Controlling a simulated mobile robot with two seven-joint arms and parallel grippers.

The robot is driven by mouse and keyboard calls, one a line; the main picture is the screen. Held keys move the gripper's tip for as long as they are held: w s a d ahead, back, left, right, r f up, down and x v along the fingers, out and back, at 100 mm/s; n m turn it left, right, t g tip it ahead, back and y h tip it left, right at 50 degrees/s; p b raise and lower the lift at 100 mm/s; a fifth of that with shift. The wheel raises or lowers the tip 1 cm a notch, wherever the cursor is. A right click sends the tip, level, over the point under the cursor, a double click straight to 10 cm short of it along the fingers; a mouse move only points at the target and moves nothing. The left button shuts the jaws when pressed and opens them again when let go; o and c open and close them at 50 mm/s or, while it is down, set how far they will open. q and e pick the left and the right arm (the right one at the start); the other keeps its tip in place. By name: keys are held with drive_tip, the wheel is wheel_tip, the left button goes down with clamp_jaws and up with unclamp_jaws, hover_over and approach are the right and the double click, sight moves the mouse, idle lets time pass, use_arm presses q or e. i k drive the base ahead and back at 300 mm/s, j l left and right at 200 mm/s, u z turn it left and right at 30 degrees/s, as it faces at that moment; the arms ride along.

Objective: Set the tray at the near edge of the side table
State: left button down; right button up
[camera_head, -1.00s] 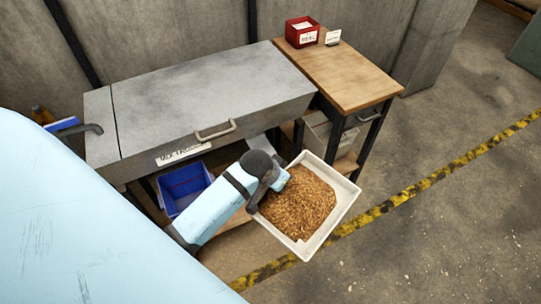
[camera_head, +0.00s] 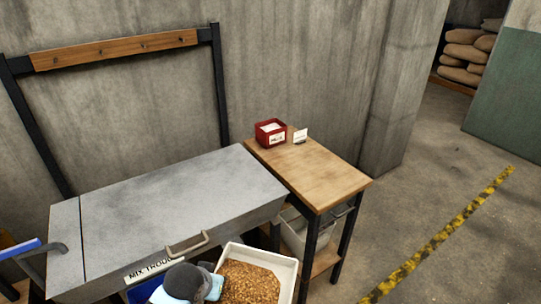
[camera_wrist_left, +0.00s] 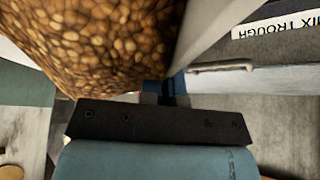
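The tray (camera_head: 287,265) is white, square and filled with brown grain (camera_head: 248,284). It is at the bottom of the head view, in front of the trough and left of the side table's front leg; its lower part is cut off. My left gripper (camera_wrist_left: 166,90) is shut on the tray's wall (camera_wrist_left: 212,28) in the left wrist view. In the head view my left wrist (camera_head: 188,283) is at the tray's left side, and the fingertips are hard to make out. My right gripper is not in view.
A red box (camera_head: 270,133) and a small white card (camera_head: 300,136) stand at the table's back edge. The grey mix trough (camera_head: 160,205) with its handle (camera_head: 187,245) adjoins the table's left side. A pale bin (camera_head: 293,230) sits under the table. The floor at right is open.

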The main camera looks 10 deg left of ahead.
sight(326, 178)
drive_tip(key=i+l+u, duration=0.5)
drive_tip(key=i+l, duration=0.65)
drive_tip(key=l, duration=0.2)
drive_tip(key=i+l+u, duration=0.1)
drive_tip(key=i+l, duration=0.55)
drive_tip(key=l, duration=0.2)
drive_tip(key=i+l+u, duration=0.1)
drive_tip(key=i+l, duration=0.2)
drive_tip(key=l, duration=0.15)
